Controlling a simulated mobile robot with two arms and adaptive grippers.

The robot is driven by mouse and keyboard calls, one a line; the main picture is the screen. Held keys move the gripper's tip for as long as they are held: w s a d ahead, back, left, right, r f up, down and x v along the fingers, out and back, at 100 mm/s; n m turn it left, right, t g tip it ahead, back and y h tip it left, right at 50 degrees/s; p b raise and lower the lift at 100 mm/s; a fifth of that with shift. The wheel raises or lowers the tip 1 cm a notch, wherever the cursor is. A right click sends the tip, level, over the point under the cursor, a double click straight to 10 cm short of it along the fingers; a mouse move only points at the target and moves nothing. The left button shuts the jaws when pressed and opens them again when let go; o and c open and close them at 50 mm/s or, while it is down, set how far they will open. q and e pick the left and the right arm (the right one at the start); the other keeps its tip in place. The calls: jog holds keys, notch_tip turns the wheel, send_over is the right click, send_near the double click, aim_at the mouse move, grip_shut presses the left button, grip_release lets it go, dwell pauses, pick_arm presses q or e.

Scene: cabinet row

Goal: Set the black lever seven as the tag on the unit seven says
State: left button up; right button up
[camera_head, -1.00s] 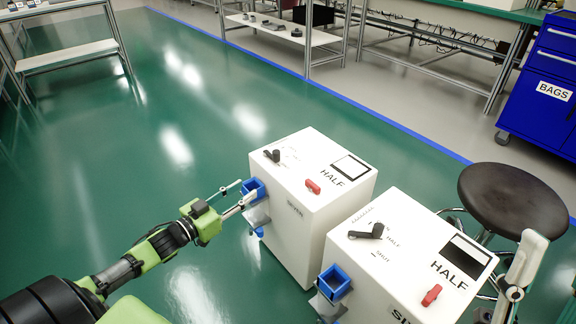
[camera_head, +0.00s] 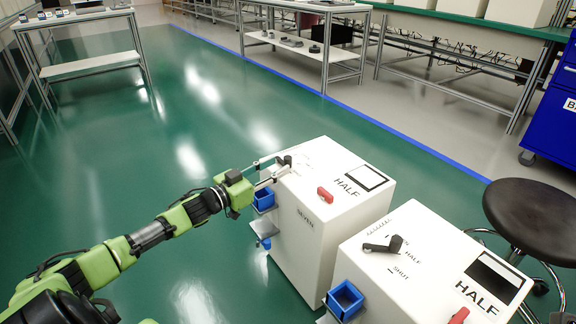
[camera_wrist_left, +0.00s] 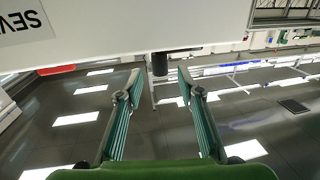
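I see no contact. The lever's exact setting and its printed marks are hidden. My right gripper is not in view.
A red handle (camera_head: 325,194) is on unit seven's top, and a blue bin (camera_head: 263,199) is on its side. A second white unit (camera_head: 400,265) with its own black lever (camera_head: 383,245) and "HALF" tag stands close right. A stool (camera_head: 532,212) is beyond. Green floor at left is clear.

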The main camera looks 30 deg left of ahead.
aim_at(285, 162)
pick_arm(q)
jog(key=shift+b+x, duration=0.95)
jog(key=shift+x, duration=1.85)
grip_shut()
